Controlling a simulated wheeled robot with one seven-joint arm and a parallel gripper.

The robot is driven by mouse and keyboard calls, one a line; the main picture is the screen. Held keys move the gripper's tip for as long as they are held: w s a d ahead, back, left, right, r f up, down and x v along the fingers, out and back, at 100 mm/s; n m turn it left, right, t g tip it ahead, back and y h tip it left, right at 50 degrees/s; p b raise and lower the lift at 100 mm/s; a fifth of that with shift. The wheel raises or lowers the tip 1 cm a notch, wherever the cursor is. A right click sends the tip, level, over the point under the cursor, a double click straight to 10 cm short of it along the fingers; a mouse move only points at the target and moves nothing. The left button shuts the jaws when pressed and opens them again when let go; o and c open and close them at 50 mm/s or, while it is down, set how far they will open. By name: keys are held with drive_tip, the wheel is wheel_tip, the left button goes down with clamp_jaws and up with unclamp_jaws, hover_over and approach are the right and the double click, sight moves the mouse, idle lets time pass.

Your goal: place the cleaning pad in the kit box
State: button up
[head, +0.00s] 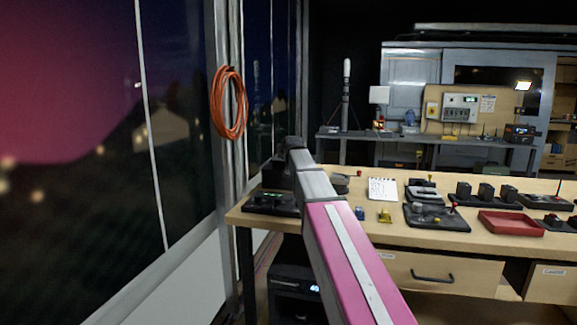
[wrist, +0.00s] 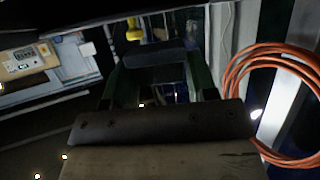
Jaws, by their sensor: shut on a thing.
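My gripper (wrist: 158,78) shows in the wrist view with its two dark fingers shut on a dark, flat block between their tips, which appears to be the cleaning pad (wrist: 155,55). The view is dim and its exact outline is hard to tell. In the head view my arm reaches forward over the left end of the wooden desk, and its end hides the gripper and pad. A shallow red open box (head: 511,224) sits on the right of the desk, well apart from my gripper; I cannot tell whether it is the kit box.
The desk (head: 330,222) holds a dark tray (head: 270,203) at left, a notepad (head: 382,189), small blue and yellow items, and several black devices. A window wall with an orange cable coil (head: 229,103) stands close at left. A second bench (head: 440,140) is behind.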

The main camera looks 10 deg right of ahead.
drive_tip(key=shift+w+d+f, duration=0.5)
drive_tip(key=shift+w+f, duration=0.15)
drive_tip(key=shift+w, duration=0.1)
drive_tip(key=shift+f, duration=1.85)
drive_tip(key=shift+f, duration=0.1)
drive_tip(key=shift+f, duration=0.3)
drive_tip(key=shift+s+f, duration=0.15)
drive_tip(key=shift+f, duration=0.15)
